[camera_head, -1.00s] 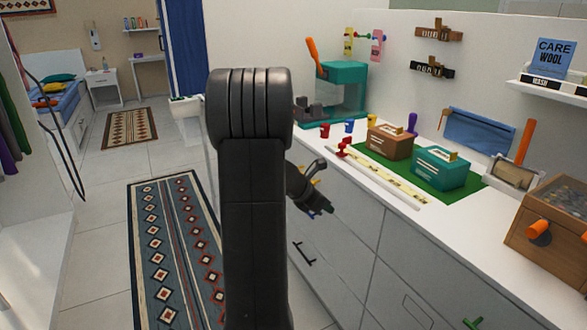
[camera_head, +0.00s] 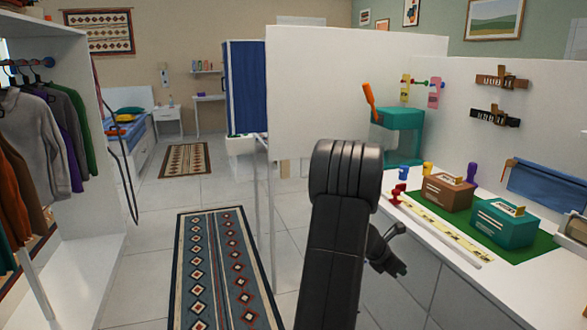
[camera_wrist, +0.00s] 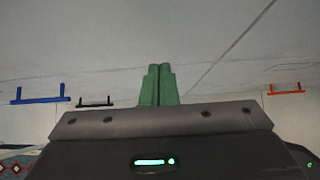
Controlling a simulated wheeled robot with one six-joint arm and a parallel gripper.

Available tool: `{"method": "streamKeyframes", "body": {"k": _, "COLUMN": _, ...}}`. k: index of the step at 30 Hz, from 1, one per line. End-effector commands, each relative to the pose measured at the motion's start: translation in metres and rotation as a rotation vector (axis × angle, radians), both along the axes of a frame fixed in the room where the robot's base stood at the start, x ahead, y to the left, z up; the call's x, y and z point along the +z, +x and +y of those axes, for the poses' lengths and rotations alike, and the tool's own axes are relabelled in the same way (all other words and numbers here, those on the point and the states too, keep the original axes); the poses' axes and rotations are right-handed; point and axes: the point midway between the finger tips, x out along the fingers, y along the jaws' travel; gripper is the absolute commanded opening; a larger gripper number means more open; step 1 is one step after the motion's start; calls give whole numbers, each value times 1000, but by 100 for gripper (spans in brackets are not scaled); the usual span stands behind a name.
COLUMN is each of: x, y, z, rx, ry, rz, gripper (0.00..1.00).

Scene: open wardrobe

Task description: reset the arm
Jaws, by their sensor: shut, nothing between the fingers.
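My gripper (camera_head: 388,262) shows in the head view as a small dark shape, partly hidden behind my raised arm. It is beside the white counter's front. In the wrist view, its two green fingers (camera_wrist: 159,85) stand side by side, closed together with nothing between them. Pale panels are beyond the fingers, with a blue handle (camera_wrist: 40,94) at left, a black handle (camera_wrist: 95,103) and an orange handle (camera_wrist: 286,90) at right.
The open wardrobe (camera_head: 85,255) with hanging clothes is at left. A patterned rug (camera_head: 222,265) lies on the floor between it and the counter. The counter holds a brown box (camera_head: 447,193), a teal box (camera_head: 502,223) and small cups. A white partition (camera_head: 330,90) stands behind.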

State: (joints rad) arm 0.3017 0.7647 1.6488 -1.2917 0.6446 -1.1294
Motion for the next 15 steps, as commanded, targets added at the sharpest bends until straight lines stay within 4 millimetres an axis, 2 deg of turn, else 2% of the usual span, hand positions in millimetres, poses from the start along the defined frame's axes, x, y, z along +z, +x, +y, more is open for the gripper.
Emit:
{"method": "streamKeyframes", "body": {"k": 6, "x": 0, "y": -1, "z": -12, "rx": 0, "ry": 1, "rz": 0, "gripper": 0}}
{"method": "streamKeyframes", "body": {"k": 15, "x": 0, "y": -1, "z": -13, "rx": 1, "ry": 1, "rz": 1, "gripper": 0}}
